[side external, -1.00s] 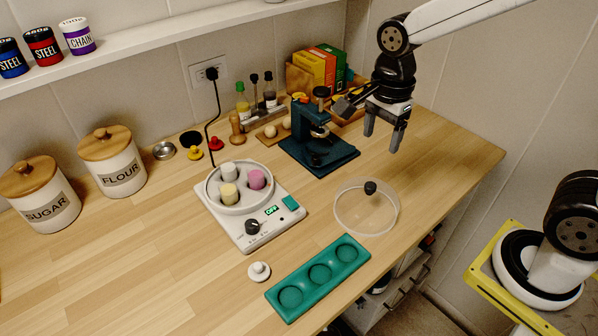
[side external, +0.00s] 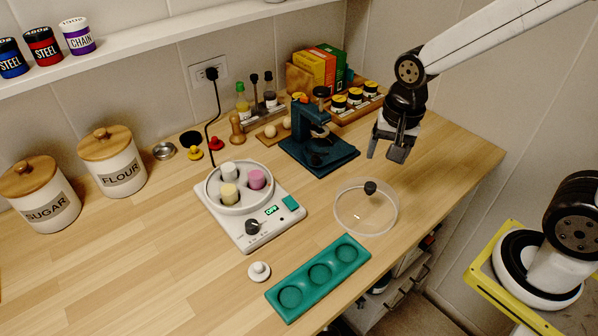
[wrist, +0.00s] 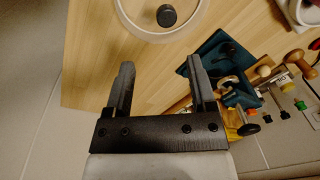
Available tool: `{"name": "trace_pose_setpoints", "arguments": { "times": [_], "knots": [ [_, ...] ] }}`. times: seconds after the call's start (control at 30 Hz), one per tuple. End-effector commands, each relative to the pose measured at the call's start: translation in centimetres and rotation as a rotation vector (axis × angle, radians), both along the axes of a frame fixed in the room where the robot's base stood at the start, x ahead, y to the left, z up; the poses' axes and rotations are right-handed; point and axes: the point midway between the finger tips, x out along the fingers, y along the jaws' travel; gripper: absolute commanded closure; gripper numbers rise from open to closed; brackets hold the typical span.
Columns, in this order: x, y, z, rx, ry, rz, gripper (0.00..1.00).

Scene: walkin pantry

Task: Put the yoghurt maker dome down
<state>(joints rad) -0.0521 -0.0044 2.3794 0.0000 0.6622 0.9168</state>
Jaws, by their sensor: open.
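The yoghurt maker dome (side external: 352,218) is a clear round lid with a black knob (side external: 370,187). It rests on the wooden counter, right of the yoghurt maker (side external: 228,205) and near the front edge. In the wrist view the dome (wrist: 128,25) shows at the top, partly cut off, with its knob at the centre. My gripper (side external: 387,156) is open and empty, above the counter behind the dome and apart from it. Its two fingers also show in the wrist view (wrist: 160,75). The yoghurt maker's round well is uncovered and holds several coloured jars.
A teal tray with three hollows (side external: 319,278) lies in front of the dome. A small white lid (side external: 259,271) lies left of it. A dark teal press (side external: 318,145) stands behind the dome. The counter right of the dome is clear.

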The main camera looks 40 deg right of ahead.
Motion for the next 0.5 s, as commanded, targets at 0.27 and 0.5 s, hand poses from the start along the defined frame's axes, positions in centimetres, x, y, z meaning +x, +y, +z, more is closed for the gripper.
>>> {"name": "trace_pose_setpoints", "arguments": {
  "times": [0.27,0.5],
  "knots": [
    [-1.0,-0.8,-2.1,-0.054,-0.059,0.394,0.28],
    [-1.8,-1.3,-3.4,-0.114,-0.101,0.698,0.28]
  ]
}}
